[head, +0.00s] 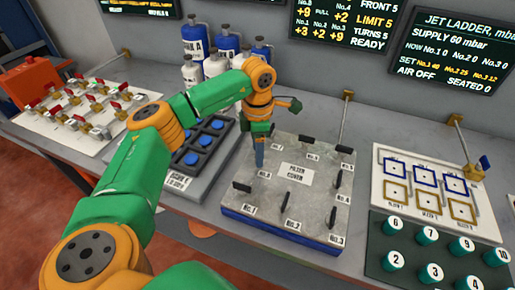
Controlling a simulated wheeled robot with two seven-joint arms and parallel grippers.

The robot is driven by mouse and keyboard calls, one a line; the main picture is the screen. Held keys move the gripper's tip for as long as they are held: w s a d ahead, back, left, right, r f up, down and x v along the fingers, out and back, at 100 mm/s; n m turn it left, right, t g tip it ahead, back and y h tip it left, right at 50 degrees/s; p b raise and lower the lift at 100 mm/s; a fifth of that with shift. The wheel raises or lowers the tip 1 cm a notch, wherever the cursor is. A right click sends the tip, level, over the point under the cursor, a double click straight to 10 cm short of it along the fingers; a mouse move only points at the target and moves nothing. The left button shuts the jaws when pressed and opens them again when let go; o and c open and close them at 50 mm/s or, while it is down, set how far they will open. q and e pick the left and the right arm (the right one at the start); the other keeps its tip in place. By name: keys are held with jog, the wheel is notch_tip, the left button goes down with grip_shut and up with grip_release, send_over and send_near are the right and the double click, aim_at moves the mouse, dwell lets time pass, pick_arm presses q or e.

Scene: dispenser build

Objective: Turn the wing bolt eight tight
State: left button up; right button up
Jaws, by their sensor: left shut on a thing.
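A grey square cover plate (232,207) on a blue base lies on the bench, with black wing bolts around its rim and a paper label in its middle. My left gripper (260,160) points down at the plate's left edge. It is shut on the wing bolt there, between the No.1 corner and the back left corner, where wing bolt eight fits the numbering. The gripper hides most of that bolt, and its tag is too small to read surely. Wing bolt one (242,186) stands nearer the front left corner. My right gripper is not in view.
A dark tray with blue pads (207,140) lies left of the plate, with gas bottles (228,42) behind. Red-handled valves (84,107) stand on a white board further left. A framed board (425,215) and green numbered caps (431,273) are at right. Screens hang on the wall.

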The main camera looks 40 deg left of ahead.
pick_arm(q)
jog(key=m, duration=0.5)
jog(key=shift+m, duration=0.3)
dwell(0.5)
jog(key=o, duration=1.4)
jog(key=shift+d, duration=0.1)
jog(key=shift+m, duration=0.3)
notch_tip(320, 180, up, 7)
jog(key=shift+r+b, duration=0.1)
jog(key=shift+b, duration=0.5)
